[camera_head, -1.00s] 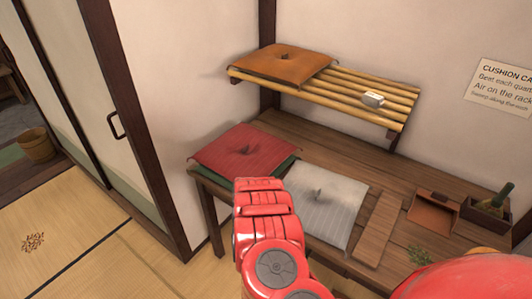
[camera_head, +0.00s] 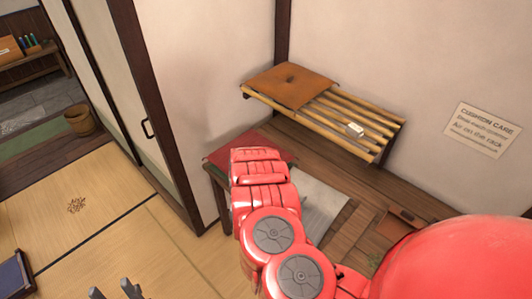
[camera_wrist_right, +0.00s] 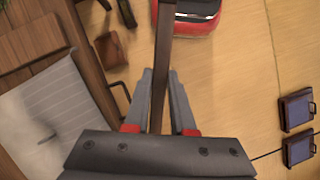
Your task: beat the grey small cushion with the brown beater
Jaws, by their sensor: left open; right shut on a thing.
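The grey small cushion (camera_head: 322,208) lies on the wooden bench, partly hidden behind my red right arm in the head view. In the right wrist view the cushion (camera_wrist_right: 75,100) is at the left, striped, with a pale patch and a dark tuft. My right gripper (camera_wrist_right: 160,85) is shut on the brown beater (camera_wrist_right: 162,60), seen as a straight brown shaft between the fingers; its ends are not clearly visible. The gripper is to the side of the cushion in that view. My left gripper (camera_head: 117,290) is open and empty, low over the tatami at the bottom left.
A red cushion (camera_head: 268,143) lies on the bench's left part. Above, a slatted rack (camera_head: 330,112) holds an orange cushion (camera_head: 290,85) and a small white block (camera_head: 355,130). A brown dustpan (camera_wrist_right: 110,48) is near the bench edge. Open tatami (camera_head: 70,240) lies left.

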